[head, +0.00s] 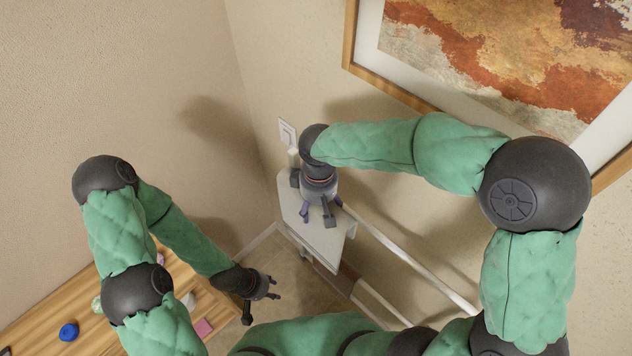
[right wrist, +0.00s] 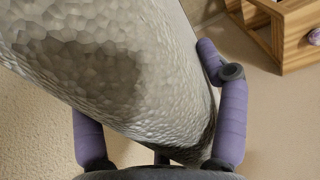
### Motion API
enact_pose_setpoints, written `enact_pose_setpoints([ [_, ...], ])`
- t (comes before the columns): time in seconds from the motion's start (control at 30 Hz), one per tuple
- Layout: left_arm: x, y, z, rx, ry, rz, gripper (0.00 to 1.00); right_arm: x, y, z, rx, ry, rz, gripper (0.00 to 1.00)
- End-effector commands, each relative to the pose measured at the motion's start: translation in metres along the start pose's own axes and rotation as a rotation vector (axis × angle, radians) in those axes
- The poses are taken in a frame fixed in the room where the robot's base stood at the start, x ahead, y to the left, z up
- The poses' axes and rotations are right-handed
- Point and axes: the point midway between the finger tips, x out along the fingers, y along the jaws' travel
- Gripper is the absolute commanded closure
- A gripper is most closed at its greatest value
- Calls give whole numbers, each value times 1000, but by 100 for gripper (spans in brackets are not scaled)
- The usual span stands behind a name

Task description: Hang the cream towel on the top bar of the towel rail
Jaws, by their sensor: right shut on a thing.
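The cream towel (head: 312,236) is at the far left end of the towel rail, with a flat upper part and an edge hanging down. My right gripper (head: 318,212) is shut on the towel from above. In the right wrist view the towel (right wrist: 120,55) runs between the purple fingers and fills much of the picture. The top bar (head: 415,262) of the rail runs from the towel toward the lower right. I cannot tell whether the towel touches the bar. My left gripper (head: 272,290) is open and empty, low on the left near the wooden surface.
A wooden surface (head: 178,277) at lower left holds a blue item (head: 69,331), a pink item (head: 203,328) and other small things. A framed picture (head: 500,60) and a light switch (head: 287,132) are on the walls. A lower bar (head: 375,298) shows beneath.

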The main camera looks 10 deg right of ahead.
Motion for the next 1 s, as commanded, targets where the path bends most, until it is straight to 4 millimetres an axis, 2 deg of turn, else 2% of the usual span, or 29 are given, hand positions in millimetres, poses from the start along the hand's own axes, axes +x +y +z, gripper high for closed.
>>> enact_pose_setpoints([
  [0.27, -1, 0, 1, 0, -2, 0, 60, -1, 10, 0, -1, 0, 0, 64],
  [1.0, -4, 2, 1, 0, -1, 0, 60, -1, 61, 0, 0, 0, 0, 64],
])
